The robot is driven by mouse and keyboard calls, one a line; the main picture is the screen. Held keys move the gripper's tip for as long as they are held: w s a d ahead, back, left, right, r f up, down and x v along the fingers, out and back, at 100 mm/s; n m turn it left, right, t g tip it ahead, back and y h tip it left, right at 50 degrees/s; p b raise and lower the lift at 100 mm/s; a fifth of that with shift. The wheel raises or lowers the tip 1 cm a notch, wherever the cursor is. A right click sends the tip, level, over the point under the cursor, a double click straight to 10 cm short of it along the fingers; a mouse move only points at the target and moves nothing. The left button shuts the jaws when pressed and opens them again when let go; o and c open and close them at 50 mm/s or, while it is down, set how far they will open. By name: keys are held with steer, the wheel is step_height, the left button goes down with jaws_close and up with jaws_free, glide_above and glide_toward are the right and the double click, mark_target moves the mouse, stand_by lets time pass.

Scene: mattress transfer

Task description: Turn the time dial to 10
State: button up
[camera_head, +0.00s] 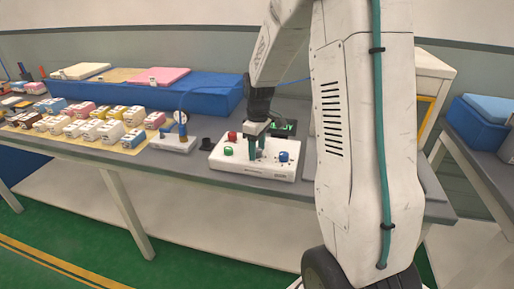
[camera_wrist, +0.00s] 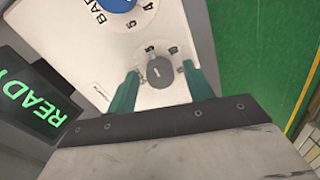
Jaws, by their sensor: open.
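A white control box (camera_head: 252,172) stands on the grey table in the head view, with its panel (camera_wrist: 205,20) filling the middle of the wrist view. A round grey dial (camera_wrist: 160,72) with a light pointer mark sits on the panel, with small marks around it. A blue dial (camera_wrist: 117,4) beside it has a "BAR" label and numbers, so the grey one appears to be the time dial. My gripper (camera_head: 257,146) points down over the box. Its green fingers (camera_wrist: 159,84) are open, one on each side of the grey dial. Whether they touch it I cannot tell.
A dark display with green "READY" letters (camera_wrist: 30,93) stands beside the box. The box also bears a red button (camera_head: 232,136) and a green knob (camera_head: 228,151).

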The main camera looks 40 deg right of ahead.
steer(key=c, duration=1)
steer(key=shift+m, duration=0.3)
steer(key=m, duration=1.1)
steer(key=shift+s, duration=0.1)
steer(key=o, duration=1)
